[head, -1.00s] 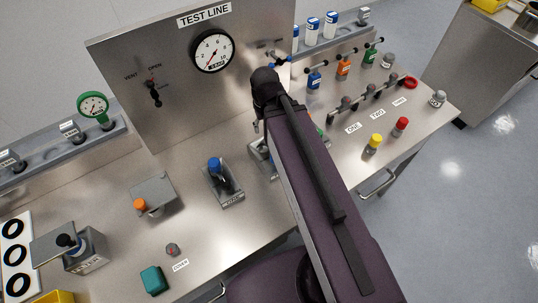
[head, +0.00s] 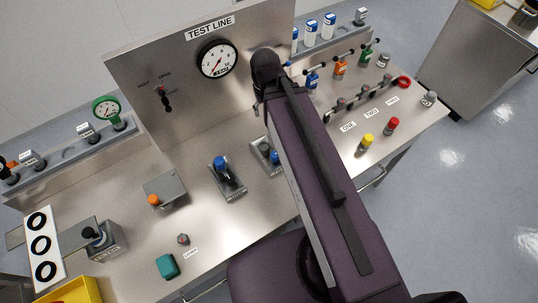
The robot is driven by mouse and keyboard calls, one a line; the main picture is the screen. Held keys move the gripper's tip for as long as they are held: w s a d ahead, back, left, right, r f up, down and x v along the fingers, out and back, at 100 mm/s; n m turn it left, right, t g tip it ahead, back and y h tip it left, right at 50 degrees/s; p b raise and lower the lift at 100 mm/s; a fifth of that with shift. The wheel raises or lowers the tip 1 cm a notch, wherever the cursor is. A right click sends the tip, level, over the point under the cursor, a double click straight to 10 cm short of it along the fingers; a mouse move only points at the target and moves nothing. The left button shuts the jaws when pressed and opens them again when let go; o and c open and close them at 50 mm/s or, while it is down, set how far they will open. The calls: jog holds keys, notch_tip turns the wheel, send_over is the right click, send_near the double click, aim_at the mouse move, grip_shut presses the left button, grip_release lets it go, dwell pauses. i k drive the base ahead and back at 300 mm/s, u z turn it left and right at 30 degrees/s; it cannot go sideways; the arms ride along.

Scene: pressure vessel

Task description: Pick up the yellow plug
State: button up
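The yellow plug (head: 366,142) stands upright on the steel bench near its front right edge, to the right of my arm. A red plug (head: 391,125) of like shape stands just right of it. My arm crosses the middle of the head view and hides part of the bench. My gripper is not visible; the arm's far end points toward the back panel, and nothing shows at the yellow plug.
A test panel with a gauge (head: 217,59) rises at the back. A rack with valves (head: 352,101) stands behind the plugs, with label plates between. A blue-capped fixture (head: 224,172) and a teal block (head: 167,266) are left of my arm. Bare bench surrounds the plugs.

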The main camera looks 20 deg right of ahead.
aim_at(364, 146)
jog(key=z, duration=4.45)
jog(key=i, duration=0.05)
jog(key=u, duration=3.1)
